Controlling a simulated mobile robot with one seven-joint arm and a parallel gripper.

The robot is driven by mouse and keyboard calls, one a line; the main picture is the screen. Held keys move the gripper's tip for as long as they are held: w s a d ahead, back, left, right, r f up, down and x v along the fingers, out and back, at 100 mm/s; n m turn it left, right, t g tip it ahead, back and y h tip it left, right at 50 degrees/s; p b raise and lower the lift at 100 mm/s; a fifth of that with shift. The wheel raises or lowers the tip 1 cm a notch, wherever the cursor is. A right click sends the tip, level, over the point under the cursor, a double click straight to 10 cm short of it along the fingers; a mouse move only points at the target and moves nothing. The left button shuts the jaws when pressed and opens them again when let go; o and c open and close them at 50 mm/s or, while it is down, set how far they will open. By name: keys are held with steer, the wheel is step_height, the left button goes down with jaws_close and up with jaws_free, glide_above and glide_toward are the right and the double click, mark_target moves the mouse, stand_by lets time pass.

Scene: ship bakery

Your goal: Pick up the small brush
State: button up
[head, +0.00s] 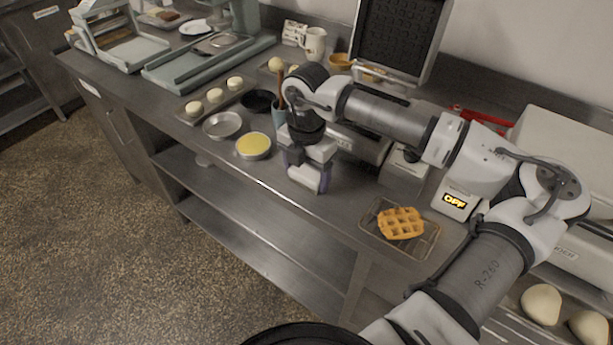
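A thin brown handle (282,98) stands upright in a blue cup (279,117) on the steel counter. It may be the small brush, but no bristles show. My gripper (309,181) points down over the front part of the counter, to the right of and nearer than the cup. Its white body and purplish fingers show, but the gap between the fingertips is hidden, so I cannot tell if it is open or holding something.
A yellow-filled pan (253,146), an empty pan (222,125) and dough balls (214,95) lie left of my gripper. A waffle (401,223) on a wire rack is to the right. The open waffle iron (399,36) stands behind. The counter's front edge is close.

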mark_target(306, 172)
steer(key=shift+c, duration=1.1)
steer(key=shift+r, duration=0.1)
step_height(306, 172, up, 10)
steer(key=shift+f+b, duration=0.1)
steer(key=shift+b, duration=1.1)
